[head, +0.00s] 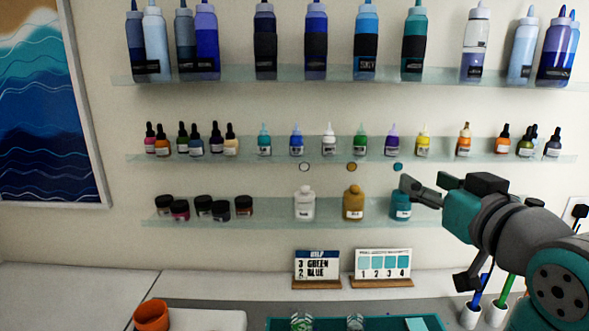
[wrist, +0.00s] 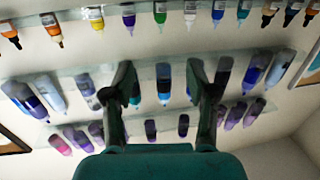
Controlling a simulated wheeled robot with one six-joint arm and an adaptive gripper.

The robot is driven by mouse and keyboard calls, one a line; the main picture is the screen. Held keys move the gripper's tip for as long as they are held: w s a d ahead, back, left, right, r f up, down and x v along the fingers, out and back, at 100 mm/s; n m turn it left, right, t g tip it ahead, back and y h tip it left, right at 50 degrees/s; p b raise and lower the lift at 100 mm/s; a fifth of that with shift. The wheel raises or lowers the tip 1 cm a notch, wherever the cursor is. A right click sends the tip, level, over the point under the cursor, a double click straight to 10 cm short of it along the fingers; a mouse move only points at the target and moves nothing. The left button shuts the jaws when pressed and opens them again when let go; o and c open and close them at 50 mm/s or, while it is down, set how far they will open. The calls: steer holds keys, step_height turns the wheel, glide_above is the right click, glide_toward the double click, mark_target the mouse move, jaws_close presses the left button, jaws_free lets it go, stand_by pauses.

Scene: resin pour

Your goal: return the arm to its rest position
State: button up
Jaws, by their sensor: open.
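My gripper (head: 424,188) is at the right in the head view, on my teal and grey arm, which is raised and reaches in from the right edge. Its fingertips overlap the right side of the teal bottle (head: 400,209) in the picture; how far apart they are in depth I cannot tell. In the wrist view, my gripper (wrist: 160,75) has its two dark fingers spread wide, with nothing held between them. Shelves of bottles show beyond the fingers.
The lower shelf (head: 270,221) holds jars, a white bottle (head: 305,206) and an ochre bottle (head: 352,204). More bottles line the two shelves above. Below are two small cards, an orange cup (head: 152,316), a teal mat (head: 384,323) and white holders with pens (head: 470,316).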

step_height(320, 180, down, 19)
steer(key=m+h, duration=0.1)
steer(key=m, duration=0.1)
steer(key=s+f+m+g+h, duration=0.1)
steer(key=s+f, duration=0.3)
steer(key=f, duration=0.4)
steer(key=s+f, duration=0.4)
steer(key=f, duration=0.4)
steer(key=s+a+f+h, duration=0.1)
steer(key=s+f, duration=0.9)
steer(key=s, duration=0.5)
steer(key=s+a+n+g, duration=0.1)
steer(key=s, duration=1.7)
steer(key=shift+s+f, duration=0.25)
steer(key=shift+s, duration=0.05)
